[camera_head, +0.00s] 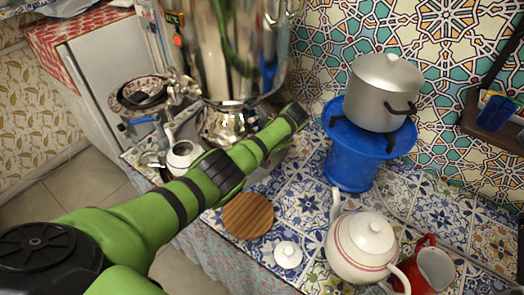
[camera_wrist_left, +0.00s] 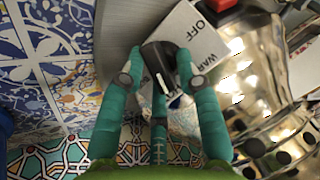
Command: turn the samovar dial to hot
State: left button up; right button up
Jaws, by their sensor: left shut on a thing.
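The samovar (camera_head: 240,50) is a large shiny metal urn at the top middle of the head view. Its curved metal body (camera_wrist_left: 265,85) fills the right of the left wrist view. A black dial (camera_wrist_left: 158,55) with a white mark sits by a pale plate (camera_wrist_left: 195,35) reading "OFF" and, partly hidden, "WAR". My left gripper (camera_wrist_left: 160,78) is shut on the dial, with a teal finger on each side. The rest of the dial's lettering is hidden. In the head view my green left arm reaches to the samovar's base; the fingers are hidden. My right gripper is not in view.
A grey pot (camera_head: 384,88) stands on a blue stand (camera_head: 350,165) to the right. A white teapot (camera_head: 358,250), red jug (camera_head: 432,270), small lid (camera_head: 288,254) and round wooden board (camera_head: 247,216) are on the tiled table. A small white pot (camera_head: 183,157) is left of my arm.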

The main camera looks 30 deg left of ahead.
pick_arm(q)
jog(key=shift+w+d+f+m+b, duration=0.15)
jog(key=shift+d+m+b, duration=0.1)
jog(key=shift+m+b, duration=0.35)
jog(key=o, duration=1)
jog(key=shift+c, duration=0.2)
jog(key=shift+y, duration=0.3)
jog(key=v, duration=1.2)
jog(key=shift+w, duration=0.3)
